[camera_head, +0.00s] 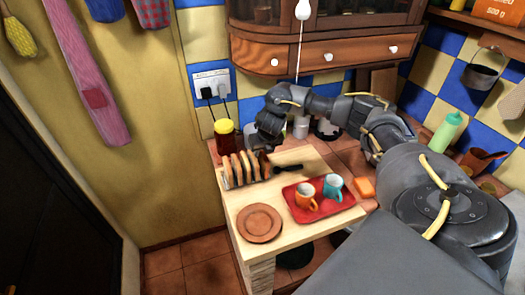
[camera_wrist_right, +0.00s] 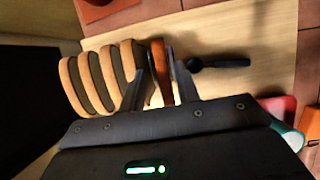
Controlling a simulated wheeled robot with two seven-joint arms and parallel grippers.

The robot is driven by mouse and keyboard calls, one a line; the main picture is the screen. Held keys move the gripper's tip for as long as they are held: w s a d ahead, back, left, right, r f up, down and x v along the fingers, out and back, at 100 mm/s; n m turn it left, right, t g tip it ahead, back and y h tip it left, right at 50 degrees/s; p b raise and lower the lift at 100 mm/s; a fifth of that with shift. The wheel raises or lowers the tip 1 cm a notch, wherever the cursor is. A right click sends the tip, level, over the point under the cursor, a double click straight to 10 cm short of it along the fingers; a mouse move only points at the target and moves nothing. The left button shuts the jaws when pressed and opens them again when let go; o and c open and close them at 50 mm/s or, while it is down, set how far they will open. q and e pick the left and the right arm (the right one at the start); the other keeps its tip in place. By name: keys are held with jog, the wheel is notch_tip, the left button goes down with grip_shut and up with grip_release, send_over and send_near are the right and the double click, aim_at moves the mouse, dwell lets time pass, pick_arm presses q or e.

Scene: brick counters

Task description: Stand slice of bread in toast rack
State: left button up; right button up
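The toast rack (camera_head: 228,184) stands on the wooden counter with several slices of bread upright in a row. These slices (camera_wrist_right: 88,80) also show at the left in the right wrist view. My right gripper (camera_head: 265,152) is low over the rack's right end. In the right wrist view its two fingers (camera_wrist_right: 160,75) lie on either side of a browner slice of bread (camera_wrist_right: 158,62), which fills the gap between the fingertips. This slice is upright at the right end of the row. Whether its lower edge is seated in the rack is hidden. My left gripper is out of view.
A dark-handled utensil (camera_head: 289,170) lies right of the rack. A red tray (camera_head: 322,208) holds an orange cup (camera_head: 306,199) and a teal cup (camera_head: 333,187). A brown plate (camera_head: 259,223) lies in front. A yellow-lidded jar (camera_head: 225,135) stands behind the rack.

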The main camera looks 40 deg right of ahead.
jog(key=shift+o, duration=0.5)
jog(key=shift+r, duration=0.25)
jog(key=p+v, duration=0.1)
jog(key=v, duration=0.9)
jog(key=shift+p, duration=0.35)
jog(key=shift+a, duration=0.1)
